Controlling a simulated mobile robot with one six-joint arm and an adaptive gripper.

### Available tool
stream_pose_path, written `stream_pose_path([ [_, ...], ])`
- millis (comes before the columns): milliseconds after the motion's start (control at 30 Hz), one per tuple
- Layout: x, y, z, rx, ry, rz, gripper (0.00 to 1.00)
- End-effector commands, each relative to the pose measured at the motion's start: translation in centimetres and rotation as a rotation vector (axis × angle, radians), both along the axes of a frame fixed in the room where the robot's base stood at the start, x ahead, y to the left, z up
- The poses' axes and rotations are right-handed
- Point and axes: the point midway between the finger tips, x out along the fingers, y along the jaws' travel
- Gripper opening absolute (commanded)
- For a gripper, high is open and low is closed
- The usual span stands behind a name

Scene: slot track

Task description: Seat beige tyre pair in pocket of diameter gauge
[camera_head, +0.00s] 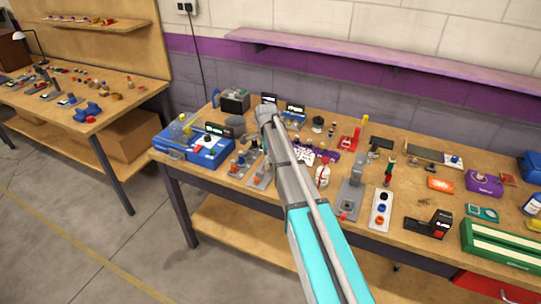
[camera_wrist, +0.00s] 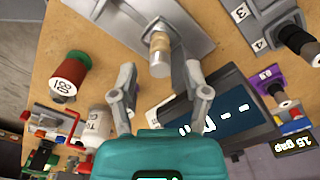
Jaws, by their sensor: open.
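In the wrist view a beige banded cylinder (camera_wrist: 159,42), which looks like the beige tyre pair, sits on a grey post with a rounded grey end (camera_wrist: 160,66). The post stands on a grey plate (camera_wrist: 118,22). My gripper (camera_wrist: 160,70) is open, one finger on each side of the post's end in the picture; I see no contact and cannot tell the depth gap. A dark display (camera_wrist: 220,112) showing dashes lies right of the fingers; I cannot tell whether it belongs to the diameter gauge. No pocket is clearly visible. In the head view my arm hides the gripper's tips.
In the wrist view a green-and-red spool (camera_wrist: 70,75) and a white labelled container (camera_wrist: 97,122) stand left; a numbered plate (camera_wrist: 262,18) is upper right. In the head view the wooden bench (camera_head: 415,190) is crowded, with a blue box (camera_head: 210,152) left and a green case (camera_head: 502,245) right.

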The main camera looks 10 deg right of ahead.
Motion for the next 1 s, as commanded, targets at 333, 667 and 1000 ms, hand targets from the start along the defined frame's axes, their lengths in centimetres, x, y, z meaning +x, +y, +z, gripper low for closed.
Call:
stream_pose_path([
  [333,0.0,0.0,3.1,0.0,0.0,0.0,0.61],
  [667,0.0,0.0,5.8,0.0,0.0,0.0,0.61],
  [1000,0.0,-0.1,8.6,0.0,0.0,-0.001,0.61],
])
